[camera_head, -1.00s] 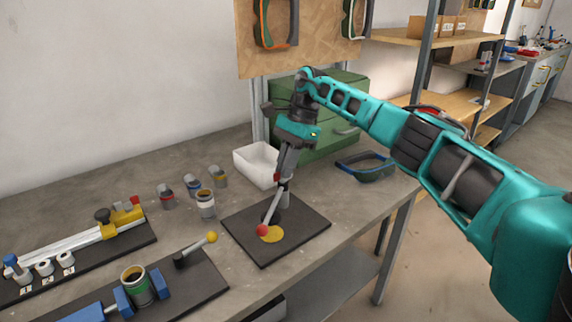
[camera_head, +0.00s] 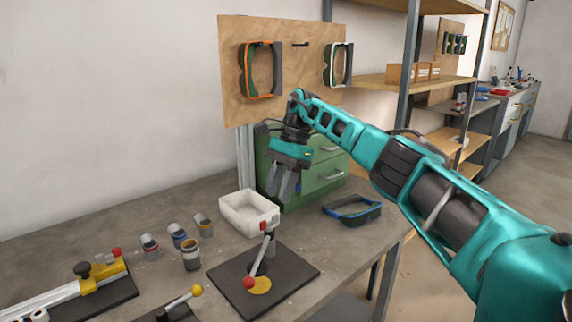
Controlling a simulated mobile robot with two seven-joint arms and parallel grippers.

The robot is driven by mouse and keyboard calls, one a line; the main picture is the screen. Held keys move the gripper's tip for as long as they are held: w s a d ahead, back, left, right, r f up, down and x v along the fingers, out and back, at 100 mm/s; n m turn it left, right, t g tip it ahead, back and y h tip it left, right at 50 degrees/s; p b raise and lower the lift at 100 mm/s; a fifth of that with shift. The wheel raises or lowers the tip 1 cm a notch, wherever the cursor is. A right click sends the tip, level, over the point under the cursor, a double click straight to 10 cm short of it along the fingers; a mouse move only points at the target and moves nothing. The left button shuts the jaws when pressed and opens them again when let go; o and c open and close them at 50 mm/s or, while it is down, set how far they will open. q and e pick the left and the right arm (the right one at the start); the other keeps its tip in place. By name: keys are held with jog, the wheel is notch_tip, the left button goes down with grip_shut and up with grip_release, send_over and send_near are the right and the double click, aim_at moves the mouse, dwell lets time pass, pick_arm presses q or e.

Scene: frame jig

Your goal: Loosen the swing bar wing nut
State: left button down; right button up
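A black base plate (camera_head: 225,277) on the bench carries an upright post with a tilted silver bar (camera_head: 258,256) that ends in a red ball (camera_head: 248,283). A small red part (camera_head: 263,226) sits at the bar's upper end; I cannot tell for sure whether it is the wing nut. A yellow disc (camera_head: 261,287) lies on the plate under the ball. My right gripper (camera_head: 284,198) hangs above and behind the bar, apart from it, fingers pointing down. Its two dark fingers look slightly apart with nothing between them. My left gripper is out of view.
A white bin (camera_head: 239,214) stands just behind the plate, with a green drawer cabinet (camera_head: 318,179) beyond. A blue-black frame (camera_head: 353,211) lies to the right. Several small cans (camera_head: 191,256) and a yellow-knobbed lever (camera_head: 196,290) are at the left.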

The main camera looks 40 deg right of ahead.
pick_arm(q)
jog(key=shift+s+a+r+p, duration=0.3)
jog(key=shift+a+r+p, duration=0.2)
jog(key=shift+p, duration=0.4)
pick_arm(e)
jog(key=v, duration=0.6)
jog(key=shift+r, duration=0.3)
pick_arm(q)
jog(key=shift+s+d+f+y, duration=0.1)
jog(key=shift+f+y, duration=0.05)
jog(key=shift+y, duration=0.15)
pick_arm(e)
jog(key=shift+d, duration=0.15)
jog(key=shift+f, duration=0.1)
